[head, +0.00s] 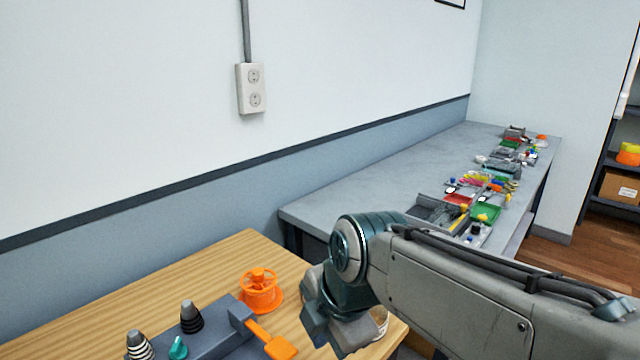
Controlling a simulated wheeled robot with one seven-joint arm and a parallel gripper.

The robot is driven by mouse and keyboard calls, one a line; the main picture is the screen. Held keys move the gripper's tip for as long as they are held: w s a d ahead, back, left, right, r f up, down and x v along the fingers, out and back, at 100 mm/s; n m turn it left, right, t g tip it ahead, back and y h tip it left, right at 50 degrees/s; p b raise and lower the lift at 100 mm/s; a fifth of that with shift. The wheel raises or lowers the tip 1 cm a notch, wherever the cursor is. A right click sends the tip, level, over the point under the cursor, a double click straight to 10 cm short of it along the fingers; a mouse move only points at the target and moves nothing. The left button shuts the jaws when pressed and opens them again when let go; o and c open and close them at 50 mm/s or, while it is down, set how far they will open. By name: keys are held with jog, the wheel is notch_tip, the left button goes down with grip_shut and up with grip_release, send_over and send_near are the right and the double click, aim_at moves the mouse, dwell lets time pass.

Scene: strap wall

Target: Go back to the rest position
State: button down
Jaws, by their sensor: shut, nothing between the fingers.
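My arm (455,290) reaches in from the lower right, with a dark teal joint (348,250) over the right end of a wooden table (215,262). Past that joint a grey link (335,328) points downward. My gripper's fingers do not show in the head view. No rest position is marked in the picture.
The table holds a grey block (215,330) with dark cones, a teal knob and an orange handle (275,343), and an orange spool (260,290). Behind my arm, a grey bench (400,165) carries many small items. A socket (250,88) is on the wall. Shelves (625,160) stand right.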

jog(key=s+d+f+m+h+p, duration=0.1)
jog(key=s+d+m+p, duration=0.1)
jog(key=d+m, duration=0.5)
jog(key=s+d+f+m+h+p, duration=0.1)
jog(key=d+m+p, duration=0.2)
jog(key=d+m, duration=0.5)
jog(key=shift+s+m+h, duration=0.4)
jog(key=shift+m, duration=4.4)
